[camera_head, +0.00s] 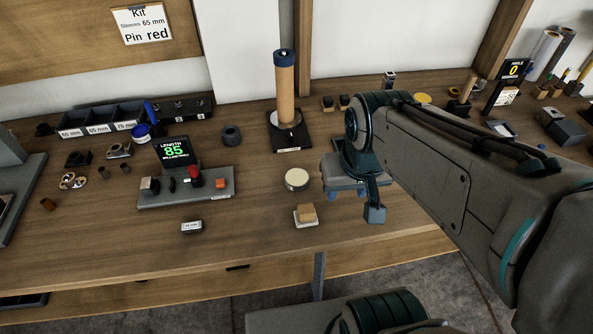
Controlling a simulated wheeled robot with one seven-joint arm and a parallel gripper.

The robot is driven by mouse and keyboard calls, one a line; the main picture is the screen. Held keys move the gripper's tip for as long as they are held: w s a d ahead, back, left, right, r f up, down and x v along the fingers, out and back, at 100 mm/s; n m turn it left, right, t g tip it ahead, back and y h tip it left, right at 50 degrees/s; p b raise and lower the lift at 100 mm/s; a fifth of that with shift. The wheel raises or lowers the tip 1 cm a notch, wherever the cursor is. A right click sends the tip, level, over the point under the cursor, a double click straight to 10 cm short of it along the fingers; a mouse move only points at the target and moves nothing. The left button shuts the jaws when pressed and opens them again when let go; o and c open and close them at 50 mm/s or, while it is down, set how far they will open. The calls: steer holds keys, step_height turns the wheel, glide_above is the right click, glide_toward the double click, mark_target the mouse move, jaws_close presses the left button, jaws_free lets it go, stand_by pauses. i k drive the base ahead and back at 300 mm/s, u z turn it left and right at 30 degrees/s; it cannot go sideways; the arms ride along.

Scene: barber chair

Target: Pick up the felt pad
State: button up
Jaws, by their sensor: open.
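I cannot tell for certain which thing is the felt pad. A pale round disc (297,180) with a darker rim lies flat on the workbench, near the middle. In front of it, a small tan block (306,212) rests on a thin whitish square (304,221) near the bench's front edge. Either the disc or the square could be the pad. My gripper (347,193) is to the right of both, pointing down over the bench. It is open, touches neither of them, and no object shows between its fingers. My arm hides part of the bench behind it.
A grey console (187,188) with a green "85" display stands to the left, with a small labelled block (191,227) in front. A wooden post (285,95) on a dark base stands behind the disc. Bare bench (250,215) lies left of the tan block.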

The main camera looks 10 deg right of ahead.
mark_target(305, 216)
steer(key=k, duration=0.5)
steer(key=z, duration=2.45)
steer(key=k, duration=0.95)
steer(key=u, duration=1.4)
steer(key=i, duration=0.5)
